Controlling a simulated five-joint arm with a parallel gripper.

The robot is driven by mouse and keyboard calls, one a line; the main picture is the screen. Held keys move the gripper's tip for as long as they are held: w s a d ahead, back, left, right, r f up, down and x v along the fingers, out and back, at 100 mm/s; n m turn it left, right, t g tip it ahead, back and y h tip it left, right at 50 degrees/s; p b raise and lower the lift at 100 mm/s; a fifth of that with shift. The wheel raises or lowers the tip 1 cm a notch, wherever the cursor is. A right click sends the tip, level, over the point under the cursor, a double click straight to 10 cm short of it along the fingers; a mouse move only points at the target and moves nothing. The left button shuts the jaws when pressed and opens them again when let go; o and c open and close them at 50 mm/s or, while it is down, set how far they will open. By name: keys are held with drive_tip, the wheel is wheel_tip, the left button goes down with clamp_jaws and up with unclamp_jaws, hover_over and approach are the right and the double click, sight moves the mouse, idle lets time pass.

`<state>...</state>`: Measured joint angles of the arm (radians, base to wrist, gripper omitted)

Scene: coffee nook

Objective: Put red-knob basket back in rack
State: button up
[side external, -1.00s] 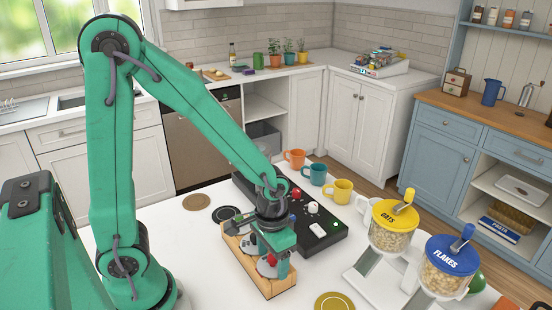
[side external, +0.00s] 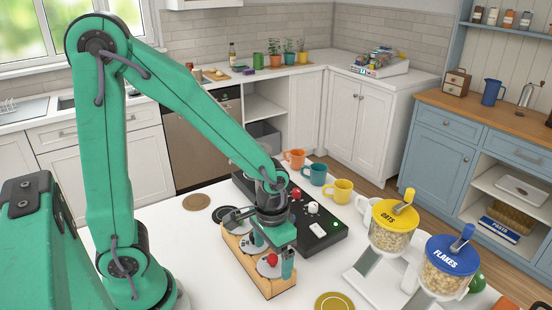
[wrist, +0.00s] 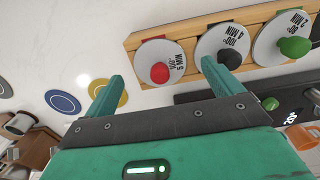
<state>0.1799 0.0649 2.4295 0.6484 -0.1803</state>
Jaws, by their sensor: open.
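The red-knob basket (wrist: 160,72) shows as a round grey lid marked 5 MIN at the end slot of the wooden rack (wrist: 132,42). It looks seated there, in line with the other lids; its body below is hidden. In the side view its red knob (side external: 272,259) shows at the front end of the rack (side external: 266,287). My gripper (wrist: 163,76) is open, its fingers apart on either side of the red knob and not touching it. In the side view my gripper (side external: 274,254) is just above that end of the rack.
A black-knob basket (wrist: 229,40) and a green-knob basket (wrist: 293,28) sit in the rack. A black machine (side external: 325,239) stands behind it, with mugs (side external: 341,189) beyond. Cereal dispensers (side external: 395,224) stand at right. A gold disc (side external: 334,302) lies on the white counter.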

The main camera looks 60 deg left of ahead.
drive_tip(key=shift+r, duration=3.15)
drive_tip(key=shift+s+a+r+t, duration=0.1)
drive_tip(key=shift+a+r+t, duration=0.2)
drive_tip(key=shift+r, duration=0.4)
drive_tip(key=s+a+r+t, duration=0.4)
drive_tip(key=s+r+t, duration=0.1)
drive_tip(key=r, duration=0.5)
drive_tip(key=shift+a, duration=0.2)
